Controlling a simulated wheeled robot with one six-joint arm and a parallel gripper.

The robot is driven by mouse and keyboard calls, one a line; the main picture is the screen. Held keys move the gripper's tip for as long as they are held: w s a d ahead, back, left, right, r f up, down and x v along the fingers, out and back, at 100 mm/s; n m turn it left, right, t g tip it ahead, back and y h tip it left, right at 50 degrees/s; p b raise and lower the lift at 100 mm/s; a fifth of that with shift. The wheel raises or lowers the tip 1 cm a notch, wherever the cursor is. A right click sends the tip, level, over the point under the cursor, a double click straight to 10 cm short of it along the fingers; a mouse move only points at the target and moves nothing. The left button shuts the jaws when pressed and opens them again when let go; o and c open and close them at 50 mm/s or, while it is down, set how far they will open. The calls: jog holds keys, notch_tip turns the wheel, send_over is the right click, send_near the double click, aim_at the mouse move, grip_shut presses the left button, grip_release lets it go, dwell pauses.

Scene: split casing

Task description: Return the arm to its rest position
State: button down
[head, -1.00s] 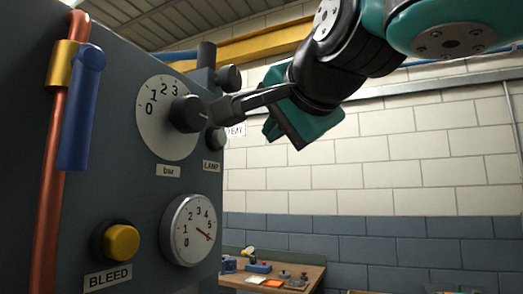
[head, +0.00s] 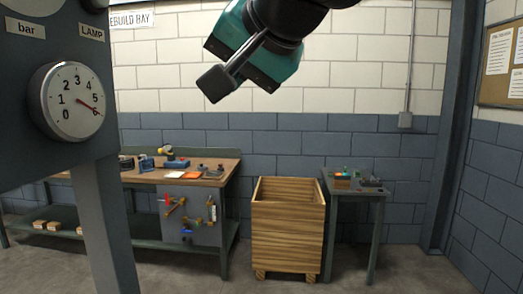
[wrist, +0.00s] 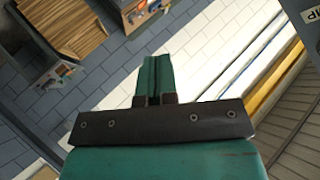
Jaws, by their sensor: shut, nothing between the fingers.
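My gripper (head: 217,83) hangs in the upper middle of the head view, in front of the wall and clear of the panel. In the wrist view the shut fingers (wrist: 154,82) point over the tiled wall and touch nothing. The dark panel (head: 40,150) stands at the left of the head view, with its round gauge (head: 73,101) showing. The upper dial is mostly cut off at the frame edge.
A workbench (head: 205,180) with small parts stands at the lower left. A slatted wooden crate (head: 288,235) stands on the floor beside a small side table (head: 355,192). A notice board (head: 500,60) hangs at right. The air around my gripper is open.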

jog(key=s+d+f+n+g+h, duration=0.2)
jog(key=d+f+n+g, duration=0.1)
jog(key=d+f, duration=0.75)
jog(key=s+d+f+n+g, duration=0.1)
jog(key=s+d+f+g, duration=0.2)
jog(key=s+f, duration=0.4)
jog(key=s+d+f+n+g+h, duration=0.1)
jog(key=s+d+f+n+g, duration=0.1)
jog(key=s+d+f, duration=0.4)
notch_tip(320, 180, down, 4)
jog(key=shift+s+d+r+n+g+h, duration=0.1)
jog(key=shift+s+d+n+g+h, duration=0.05)
jog(key=shift+s+n+g+h, duration=0.2)
